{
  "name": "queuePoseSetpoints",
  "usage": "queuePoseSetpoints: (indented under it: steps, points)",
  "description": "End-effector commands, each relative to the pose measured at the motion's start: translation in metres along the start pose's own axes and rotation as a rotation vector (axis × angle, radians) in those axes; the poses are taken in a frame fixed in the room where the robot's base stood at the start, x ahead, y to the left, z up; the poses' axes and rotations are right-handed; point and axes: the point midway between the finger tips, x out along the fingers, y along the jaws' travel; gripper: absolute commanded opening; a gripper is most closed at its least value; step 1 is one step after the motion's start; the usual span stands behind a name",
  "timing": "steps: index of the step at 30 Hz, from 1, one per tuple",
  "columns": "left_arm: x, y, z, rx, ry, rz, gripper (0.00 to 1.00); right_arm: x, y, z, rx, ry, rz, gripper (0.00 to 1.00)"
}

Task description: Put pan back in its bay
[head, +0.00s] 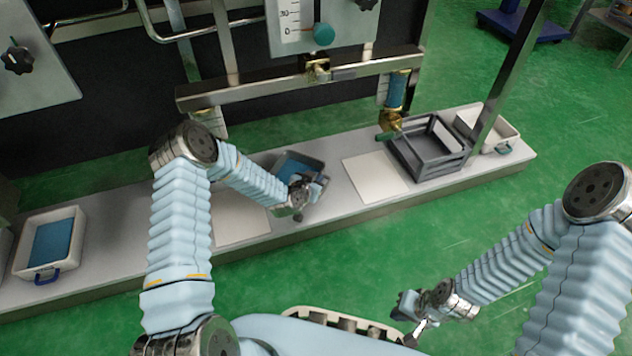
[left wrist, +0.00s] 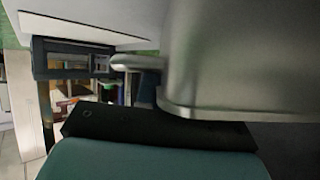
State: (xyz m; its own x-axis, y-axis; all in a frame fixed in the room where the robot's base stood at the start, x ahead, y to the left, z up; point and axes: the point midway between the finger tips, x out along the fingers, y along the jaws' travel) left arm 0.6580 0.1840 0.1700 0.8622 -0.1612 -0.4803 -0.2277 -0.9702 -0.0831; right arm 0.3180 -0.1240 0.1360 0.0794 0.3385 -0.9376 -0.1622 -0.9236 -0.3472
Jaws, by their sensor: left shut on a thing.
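A grey pan (head: 313,162) with blue contents is on or just above the bench, behind my left gripper (head: 314,186). My left gripper is shut at the pan's near side, and its fingers hide the part they hold. In the left wrist view a large grey metal surface (left wrist: 240,60) fills the right, with a teal surface (left wrist: 150,160) at the bottom. Pale rectangular areas mark the bench on the left (head: 240,222) and right (head: 375,178) of this pan. My right gripper (head: 412,318) appears open and empty, low in front of the bench.
A white pan (head: 78,245) with blue contents stands at the bench's left. A dark grey open crate (head: 430,172) and another white pan (head: 507,133) stand at its right. A metal crossbar (head: 290,82) with a hanging brass fitting (head: 391,122) runs above the bench.

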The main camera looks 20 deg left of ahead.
Motion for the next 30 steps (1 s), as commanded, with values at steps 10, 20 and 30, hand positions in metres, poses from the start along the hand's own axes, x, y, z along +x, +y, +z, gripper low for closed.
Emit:
queuePoseSetpoints:
  steps: [10,20,30]
  points:
    - [0.004,0.000,0.005,0.001,0.004,-0.002,0.00,0.004,0.001,0.000,0.000,0.001,0.000,0.00]
    - [0.004,0.001,0.006,0.000,0.002,-0.001,0.33,0.004,0.002,0.000,0.000,0.001,0.000,0.00]
    - [-0.011,0.000,0.003,0.001,0.000,0.000,0.33,-0.003,-0.001,0.000,0.000,0.000,0.000,0.00]
